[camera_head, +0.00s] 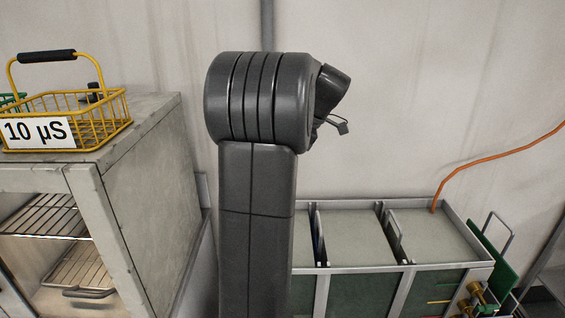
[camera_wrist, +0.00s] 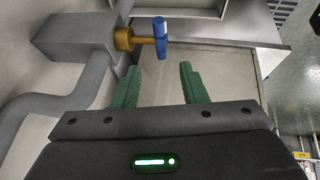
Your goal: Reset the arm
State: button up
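My arm stands upright in the middle of the head view, its grey links covering part of the wall and the tank behind. My gripper cannot be made out in the head view. In the wrist view my gripper (camera_wrist: 160,70) shows two green fingers spread apart, with nothing between them. Beyond the fingertips is a brass fitting (camera_wrist: 124,39) with a blue handle (camera_wrist: 160,38), mounted on a grey block (camera_wrist: 75,38). The handle lies past the fingers and does not appear gripped.
A yellow wire basket (camera_head: 117,112) labelled "10 µS" sits on a grey cabinet (camera_head: 150,165) with wire racks (camera_head: 45,218) at left. A compartmented tank (camera_head: 430,237) is at right, with an orange hose (camera_head: 490,158) and brass valves (camera_head: 474,298).

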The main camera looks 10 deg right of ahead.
jog(key=shift+r, duration=0.15)
jog(key=p+x, duration=0.1)
jog(key=x, duration=1.2)
jog(key=shift+a+f+p, duration=0.15)
jog(key=shift+f+p, duration=0.2)
jog(key=shift+f, duration=0.05)
